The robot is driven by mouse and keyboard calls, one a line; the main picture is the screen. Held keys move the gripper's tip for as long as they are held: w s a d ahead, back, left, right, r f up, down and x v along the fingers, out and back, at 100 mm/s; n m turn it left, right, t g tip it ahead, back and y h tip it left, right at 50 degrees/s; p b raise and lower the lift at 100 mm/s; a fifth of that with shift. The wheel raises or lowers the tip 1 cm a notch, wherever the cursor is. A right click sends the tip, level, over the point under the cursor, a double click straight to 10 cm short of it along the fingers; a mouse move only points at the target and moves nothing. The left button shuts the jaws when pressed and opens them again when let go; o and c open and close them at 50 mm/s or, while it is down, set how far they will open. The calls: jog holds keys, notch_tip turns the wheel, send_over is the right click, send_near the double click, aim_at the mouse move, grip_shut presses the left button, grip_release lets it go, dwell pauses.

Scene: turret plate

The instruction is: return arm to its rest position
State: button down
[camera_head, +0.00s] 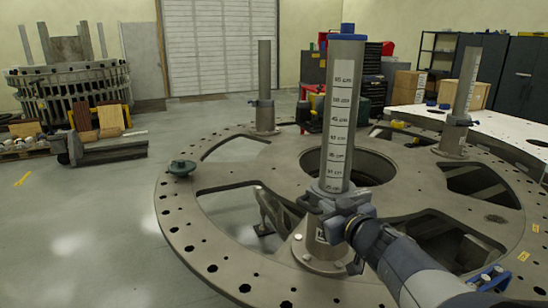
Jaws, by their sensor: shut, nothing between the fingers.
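My arm (420,272) enters from the bottom right and reaches up and left over the turret plate (190,236). My gripper (322,203) is at its end, in front of the lower part of the nearest post (341,110). The gripper is shut with nothing in it. It overlaps the post's collar area, and I cannot tell whether it touches. This post is upright, grey, with a printed centimetre scale and a blue cap. Its foot is partly hidden by my arm.
Two more posts stand on the plate, one at the back left (264,75) and one at the right (466,85). A white perforated table (500,131) is at the right.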

jog(key=shift+w, duration=0.1)
jog(key=w+a+f+b, duration=0.2)
jog(key=w+f+b, duration=0.2)
jog(key=w, duration=0.5)
jog(key=shift+w+f+b, duration=0.35)
jog(key=shift+f+b, duration=0.05)
jog(key=shift+f, duration=0.6)
